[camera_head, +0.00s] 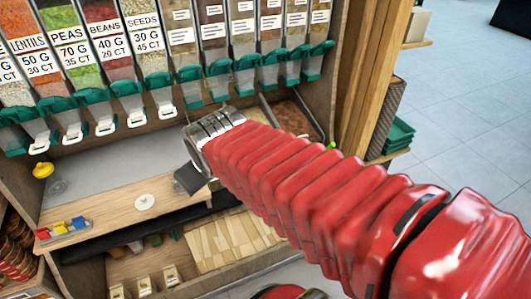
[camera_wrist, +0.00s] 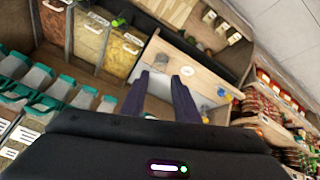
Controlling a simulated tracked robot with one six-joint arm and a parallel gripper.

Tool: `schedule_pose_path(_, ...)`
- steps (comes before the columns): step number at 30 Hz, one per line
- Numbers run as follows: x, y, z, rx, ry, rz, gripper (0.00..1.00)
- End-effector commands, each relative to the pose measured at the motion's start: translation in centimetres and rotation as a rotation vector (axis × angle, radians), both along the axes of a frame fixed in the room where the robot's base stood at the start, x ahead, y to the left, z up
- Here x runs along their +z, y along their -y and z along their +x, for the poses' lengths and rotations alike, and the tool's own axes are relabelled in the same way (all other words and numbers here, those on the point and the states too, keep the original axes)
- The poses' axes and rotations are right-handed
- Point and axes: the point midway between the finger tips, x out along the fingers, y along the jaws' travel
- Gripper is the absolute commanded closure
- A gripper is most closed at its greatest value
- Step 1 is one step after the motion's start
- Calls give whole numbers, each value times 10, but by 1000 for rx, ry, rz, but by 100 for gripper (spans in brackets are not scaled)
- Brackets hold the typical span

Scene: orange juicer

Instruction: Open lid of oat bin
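Several bins with large flat fronts or lids show in the wrist view. No label is readable, so I cannot tell for certain which is the oat bin. In the head view a brown-filled bin (camera_head: 290,116) shows behind my red arm, which hides much of that area. My gripper (camera_wrist: 163,80) has two dark fingers apart with nothing between them. In the head view its dark tip (camera_head: 190,178) is above the wooden counter, apart from the bins.
Clear dispensers with green spouts (camera_head: 130,90) line the back wall. The wooden counter (camera_head: 110,212) holds a white disc (camera_head: 145,201), coloured clips (camera_head: 62,228) and a yellow object (camera_head: 42,170). A wooden post (camera_head: 362,60) stands right of the bins. Open tiled floor (camera_head: 470,120) lies beyond.

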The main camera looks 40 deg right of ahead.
Motion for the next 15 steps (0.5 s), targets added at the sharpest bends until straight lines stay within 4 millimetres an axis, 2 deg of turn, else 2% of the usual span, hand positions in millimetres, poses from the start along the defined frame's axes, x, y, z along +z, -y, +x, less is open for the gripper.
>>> schedule_pose_path(6,-15,46,52,63,43,-132,72)
schedule_pose_path(15,-43,110,109,169,92,-313,72)
